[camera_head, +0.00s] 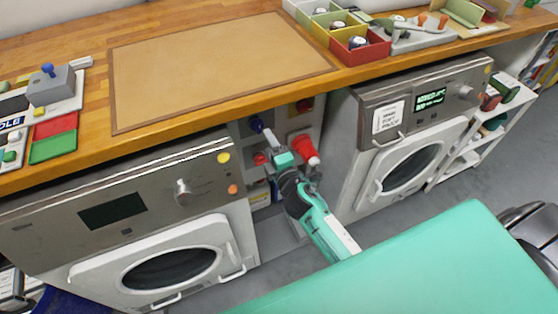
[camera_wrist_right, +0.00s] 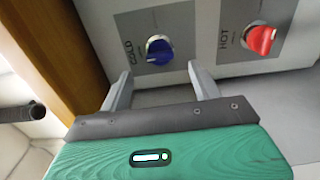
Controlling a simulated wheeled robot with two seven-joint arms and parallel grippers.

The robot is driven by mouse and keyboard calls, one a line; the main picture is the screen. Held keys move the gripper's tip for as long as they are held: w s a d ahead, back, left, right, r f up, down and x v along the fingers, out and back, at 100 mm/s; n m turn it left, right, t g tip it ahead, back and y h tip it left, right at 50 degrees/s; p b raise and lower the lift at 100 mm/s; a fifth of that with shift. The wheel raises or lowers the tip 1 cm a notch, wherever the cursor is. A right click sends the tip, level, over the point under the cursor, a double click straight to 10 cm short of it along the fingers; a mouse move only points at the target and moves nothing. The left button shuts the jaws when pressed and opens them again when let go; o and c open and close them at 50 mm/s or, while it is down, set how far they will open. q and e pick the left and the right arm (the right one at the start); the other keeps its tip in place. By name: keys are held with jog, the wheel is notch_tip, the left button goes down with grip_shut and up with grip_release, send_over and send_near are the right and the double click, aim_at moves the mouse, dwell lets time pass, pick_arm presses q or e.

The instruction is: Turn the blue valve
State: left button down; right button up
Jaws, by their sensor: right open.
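The knob appears between the fingertips, and I see no contact. In the head view the right gripper (camera_head: 266,138) reaches into the gap, close to the blue valve. My left gripper is not in view.
A red valve (camera_wrist_right: 260,38) labelled HOT sits right of the blue one. A larger red fitting (camera_head: 303,147) is lower in the gap. A left machine (camera_head: 110,240) and a right machine (camera_head: 350,150) flank the gap. The wooden counter (camera_head: 210,108) overhangs it.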

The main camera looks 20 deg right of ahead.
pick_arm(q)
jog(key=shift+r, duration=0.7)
pick_arm(e)
jog(key=s, duration=0.6)
jog(key=shift+s, duration=0.15)
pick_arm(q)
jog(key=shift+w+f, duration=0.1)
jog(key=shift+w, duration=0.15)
pick_arm(e)
jog(key=shift+d, duration=0.1)
